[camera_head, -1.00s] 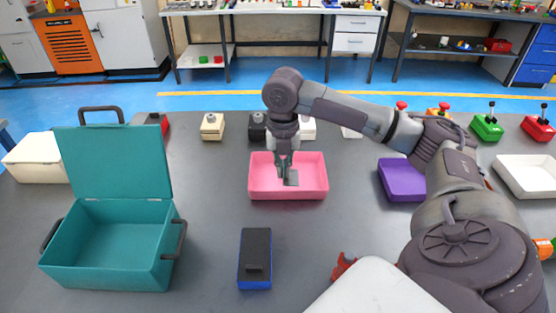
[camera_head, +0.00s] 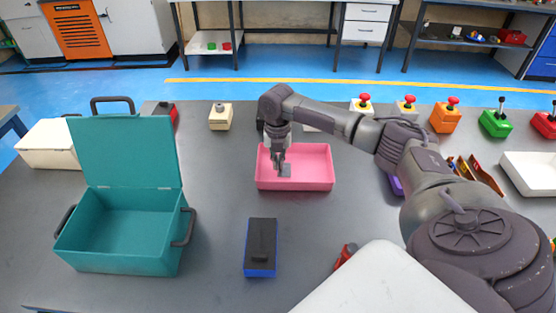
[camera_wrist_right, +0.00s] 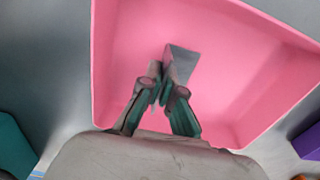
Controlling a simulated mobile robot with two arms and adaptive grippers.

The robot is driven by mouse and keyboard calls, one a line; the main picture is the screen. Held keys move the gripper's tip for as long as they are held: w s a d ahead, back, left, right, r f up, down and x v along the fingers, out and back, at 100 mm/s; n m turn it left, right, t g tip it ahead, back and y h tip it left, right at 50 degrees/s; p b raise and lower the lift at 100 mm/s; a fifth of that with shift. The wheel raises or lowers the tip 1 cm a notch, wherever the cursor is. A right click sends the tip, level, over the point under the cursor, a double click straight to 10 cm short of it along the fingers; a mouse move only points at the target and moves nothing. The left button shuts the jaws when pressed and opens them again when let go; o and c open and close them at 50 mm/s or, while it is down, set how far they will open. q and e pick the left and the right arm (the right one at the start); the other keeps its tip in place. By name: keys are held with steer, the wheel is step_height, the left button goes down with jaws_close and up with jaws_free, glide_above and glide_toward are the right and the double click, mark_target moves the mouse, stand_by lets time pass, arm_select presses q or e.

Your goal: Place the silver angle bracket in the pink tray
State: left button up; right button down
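The pink tray (camera_head: 318,178) stands on the grey table near the middle of the head view. It fills much of the right wrist view (camera_wrist_right: 240,65). My right gripper (camera_head: 281,168) points down inside the tray's outline, left of its middle. In the right wrist view its fingertips (camera_wrist_right: 168,84) are close together on the silver angle bracket (camera_wrist_right: 182,62), a small grey piece that also shows in the head view (camera_head: 286,171). I cannot tell whether the bracket touches the tray floor. My left gripper is not in view.
An open teal toolbox (camera_head: 125,235) stands at left, a blue-black block (camera_head: 261,248) in front of the tray. A purple tray (camera_head: 396,186) is mostly hidden behind my right arm. A white tray (camera_head: 530,172) is at far right. Table around the pink tray's left side is clear.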

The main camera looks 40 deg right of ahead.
steer(key=c, duration=1.3)
jaws_free()
steer(key=shift+f, duration=0.1)
step_height(320, 180, up, 12)
steer(key=shift+a+r+b, duration=0.1)
steer(key=shift+r+b, duration=0.1)
steer(key=shift+b, duration=0.6)
